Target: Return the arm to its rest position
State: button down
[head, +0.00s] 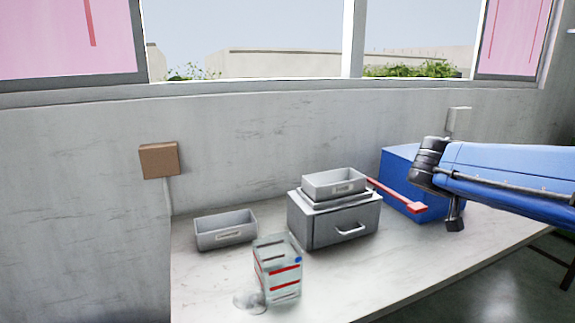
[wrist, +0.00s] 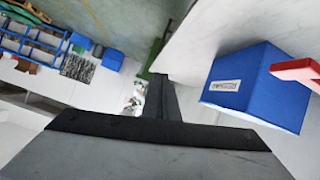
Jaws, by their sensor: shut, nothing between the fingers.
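My arm (head: 500,175) is blue and reaches in from the right edge in the head view, raised over the right end of the worktop. Its dark wrist hangs in front of a blue box. In the wrist view my gripper (wrist: 158,82) shows as two dark fingers lying together, shut with nothing between them. The fingertips are apart from the worktop and from the blue box (wrist: 252,90), which lies to their right in that view. In the head view my wrist partly hides the blue box (head: 400,165).
A red lever (head: 395,194) crosses before the blue box. A grey drawer unit (head: 325,222) carries a grey tray (head: 333,183). Another grey tray (head: 225,232) and a clear red-striped container (head: 278,272) stand left. In the wrist view, shelving (wrist: 35,42) holds blue bins.

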jog(key=s+a+f+n+y, duration=1.1)
jog(key=s+a+f, duration=0.4)
jog(key=a+f, duration=0.3)
jog(key=shift+s+a+f+t+y, duration=0.25)
jog(key=shift+a+t+y, duration=0.05)
jog(key=shift+a, duration=0.45)
